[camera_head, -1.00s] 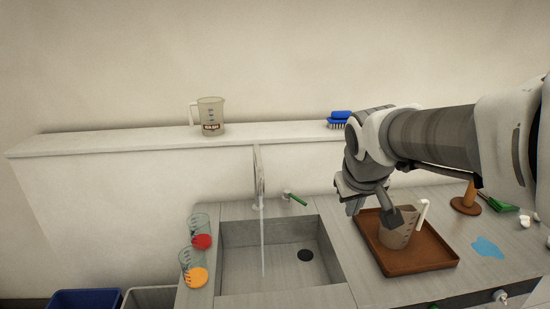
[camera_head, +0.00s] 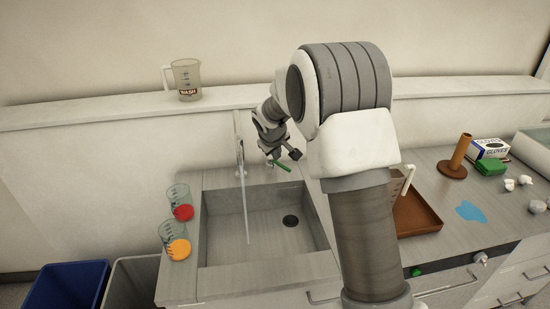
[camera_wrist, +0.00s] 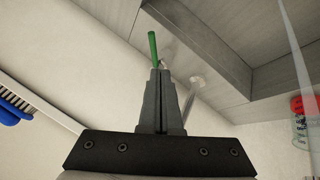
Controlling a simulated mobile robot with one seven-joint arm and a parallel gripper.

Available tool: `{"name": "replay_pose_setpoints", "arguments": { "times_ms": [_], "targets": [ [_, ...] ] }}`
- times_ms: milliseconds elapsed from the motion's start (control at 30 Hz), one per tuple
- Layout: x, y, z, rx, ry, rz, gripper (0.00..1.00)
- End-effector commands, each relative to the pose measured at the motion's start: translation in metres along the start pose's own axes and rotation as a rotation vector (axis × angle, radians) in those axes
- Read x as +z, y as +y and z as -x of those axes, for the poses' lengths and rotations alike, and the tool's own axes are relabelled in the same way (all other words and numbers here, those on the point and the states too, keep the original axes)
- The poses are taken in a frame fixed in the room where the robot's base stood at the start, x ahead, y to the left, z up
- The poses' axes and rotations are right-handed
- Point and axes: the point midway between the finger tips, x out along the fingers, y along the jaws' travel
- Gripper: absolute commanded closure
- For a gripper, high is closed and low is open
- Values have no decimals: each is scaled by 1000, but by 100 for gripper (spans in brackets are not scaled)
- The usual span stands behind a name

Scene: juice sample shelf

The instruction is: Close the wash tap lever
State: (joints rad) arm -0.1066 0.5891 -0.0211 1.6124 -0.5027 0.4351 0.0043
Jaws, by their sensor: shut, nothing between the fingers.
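The tap (camera_head: 238,145) stands at the back of the sink (camera_head: 222,225), and a thin stream of water (camera_head: 244,205) runs from it into the basin. Its green lever (camera_head: 283,166) is at the back edge of the sink, right of the spout. My gripper (camera_head: 285,154) is at the lever, shut and empty. In the wrist view the closed fingertips (camera_wrist: 160,73) are right by the base of the green lever (camera_wrist: 153,46), which sticks out beyond them. I cannot tell whether they touch it. The water also shows in the wrist view (camera_wrist: 296,45).
Two beakers, with a red ball (camera_head: 183,212) and an orange ball (camera_head: 180,249), stand left of the sink. A jug marked WASH (camera_head: 187,80) stands on the shelf. My arm partly hides the brown tray (camera_head: 418,219) and its jug. A blue puddle (camera_head: 472,211) lies at right.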

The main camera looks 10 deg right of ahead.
Motion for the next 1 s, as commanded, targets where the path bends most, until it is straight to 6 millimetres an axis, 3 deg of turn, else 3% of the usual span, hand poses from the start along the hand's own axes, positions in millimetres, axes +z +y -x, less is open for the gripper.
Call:
{"name": "replay_pose_setpoints", "arguments": {
  "times_ms": [500, 700, 1000],
  "targets": [
    [1, 0, -77, -1, -3, -2, 100],
    [1, 0, -90, 0, -2, -3, 100],
    [1, 0, -93, -1, -2, -2, 100]
  ]
}}
